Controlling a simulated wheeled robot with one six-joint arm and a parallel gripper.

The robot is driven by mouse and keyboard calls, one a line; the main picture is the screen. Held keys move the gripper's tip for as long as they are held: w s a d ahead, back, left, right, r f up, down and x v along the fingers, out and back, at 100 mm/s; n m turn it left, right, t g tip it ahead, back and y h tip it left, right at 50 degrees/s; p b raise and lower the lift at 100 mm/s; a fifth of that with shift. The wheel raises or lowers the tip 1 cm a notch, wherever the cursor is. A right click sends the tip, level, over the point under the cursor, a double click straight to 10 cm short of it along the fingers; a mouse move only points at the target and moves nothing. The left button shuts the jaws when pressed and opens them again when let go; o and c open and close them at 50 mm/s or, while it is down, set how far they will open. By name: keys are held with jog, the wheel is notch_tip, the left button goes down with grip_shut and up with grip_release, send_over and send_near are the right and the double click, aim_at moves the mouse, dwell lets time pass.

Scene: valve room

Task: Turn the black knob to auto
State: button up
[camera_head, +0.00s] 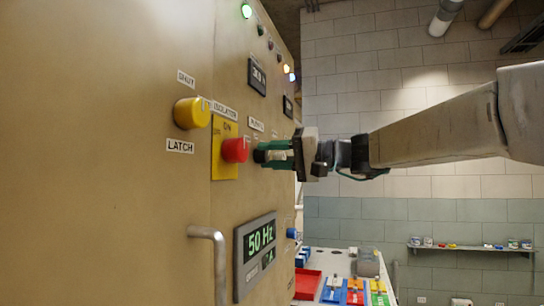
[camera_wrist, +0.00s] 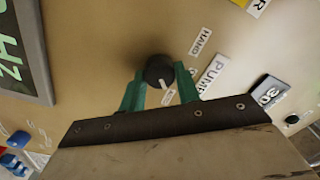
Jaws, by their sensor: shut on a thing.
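The black knob (camera_wrist: 158,71) sits on the tan panel with a white pointer line on its face. In the wrist view the line points down and slightly right, towards a small label partly hidden between the fingers. A "HAND" label (camera_wrist: 201,41) and a "PUMP" label (camera_wrist: 213,75) are beside the knob. My gripper (camera_wrist: 160,86) has its green fingers on either side of the knob and is shut on it. In the head view my gripper (camera_head: 272,151) reaches the panel from the right, and the knob (camera_head: 260,155) shows at the fingertips.
Left of the knob are a red button (camera_head: 236,150) on a yellow plate and a yellow knob (camera_head: 192,113). Below are a "50 Hz" display (camera_head: 258,250), a blue button (camera_head: 292,233) and a door handle (camera_head: 218,262). A table with coloured bins (camera_head: 308,284) stands behind. Open room lies right of the panel.

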jog(key=o, duration=1)
jog(key=shift+d, duration=0.1)
jog(key=v, duration=0.7)
jog(key=shift+s+d, duration=0.1)
jog(key=shift+d, duration=0.25)
jog(key=s+d+f+m+g+h, duration=0.2)
jog(key=s+f+h, duration=0.25)
jog(key=f, duration=0.65)
jog(key=s+d+f+m+g+h, duration=0.15)
jog(key=s+f+h, duration=0.35)
jog(key=f, duration=0.5)
jog(key=s+d+f+h, duration=0.2)
jog(key=s+d+f, duration=0.2)
jog(key=s, duration=0.3)
jog(key=s+d+f+g+h, duration=0.1)
jog(key=s+d+f+h, duration=0.2)
jog(key=s+d+f, duration=0.2)
jog(key=s+d+f+h, duration=0.2)
jog(key=s+d+f, duration=0.3)
jog(key=s, duration=0.6)
notch_tip(320, 180, down, 2)
jog(key=shift+f+h, duration=0.1)
jog(key=shift+h, duration=0.25)
